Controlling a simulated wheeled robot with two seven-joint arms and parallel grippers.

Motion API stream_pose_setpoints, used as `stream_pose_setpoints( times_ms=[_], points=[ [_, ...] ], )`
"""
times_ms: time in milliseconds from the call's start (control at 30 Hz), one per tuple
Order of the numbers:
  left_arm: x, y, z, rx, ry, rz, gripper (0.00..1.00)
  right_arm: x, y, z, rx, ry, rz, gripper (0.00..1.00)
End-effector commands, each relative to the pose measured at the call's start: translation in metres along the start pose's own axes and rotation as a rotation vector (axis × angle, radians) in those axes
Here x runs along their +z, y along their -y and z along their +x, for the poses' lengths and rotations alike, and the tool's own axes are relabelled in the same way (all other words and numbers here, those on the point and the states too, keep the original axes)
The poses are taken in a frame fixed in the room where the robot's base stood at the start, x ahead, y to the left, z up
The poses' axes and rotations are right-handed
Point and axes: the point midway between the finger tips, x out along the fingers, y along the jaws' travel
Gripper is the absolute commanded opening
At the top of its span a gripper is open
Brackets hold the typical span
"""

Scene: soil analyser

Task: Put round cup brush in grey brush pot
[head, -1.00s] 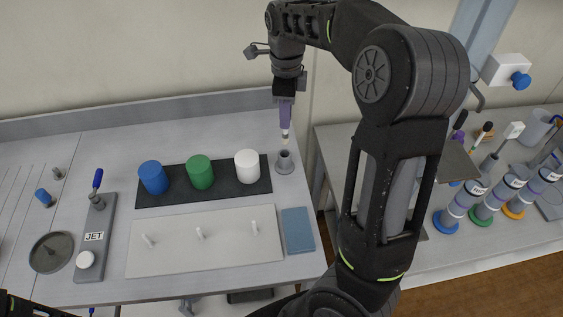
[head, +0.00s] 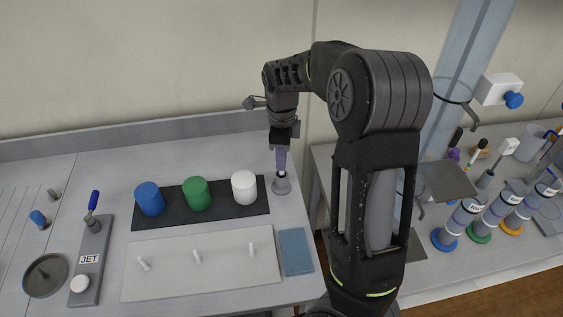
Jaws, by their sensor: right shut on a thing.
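The brush points down, close to upright. Its lower end is at the pot's mouth and looks to be inside, where the tip is hidden. The small grey pot stands on the bench to the right of the black mat. My left gripper is not in view.
White (head: 244,187), green (head: 196,193) and blue (head: 149,198) cups stand on the black mat (head: 175,217). In front lie a white board (head: 170,280) with several small white pieces and a blue pad (head: 296,251). A lever device marked JET (head: 91,260) is at left.

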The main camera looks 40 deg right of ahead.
Motion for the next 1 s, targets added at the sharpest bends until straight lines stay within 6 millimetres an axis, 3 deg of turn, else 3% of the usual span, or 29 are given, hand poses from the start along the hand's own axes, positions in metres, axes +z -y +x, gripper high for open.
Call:
stream_pose_setpoints(
  times_ms=[167, 567, 600, 833, 1000],
  points=[
    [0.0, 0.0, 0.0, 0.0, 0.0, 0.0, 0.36, 0.0, -0.001, 0.022, 0.002, -0.001, 0.0, 0.0],
    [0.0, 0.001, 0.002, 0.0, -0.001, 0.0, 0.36, 0.0, 0.0, 0.027, 0.002, -0.001, 0.0, 0.0],
    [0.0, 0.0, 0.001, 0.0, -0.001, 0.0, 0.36, 0.0, 0.0, 0.026, 0.001, -0.001, 0.0, 0.25],
    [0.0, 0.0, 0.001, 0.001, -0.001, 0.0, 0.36, 0.0, 0.0, 0.025, 0.001, -0.001, 0.0, 0.43],
    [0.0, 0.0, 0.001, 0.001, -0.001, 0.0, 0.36, 0.0, 0.0, 0.025, 0.001, -0.001, 0.0, 0.43]
  ],
)
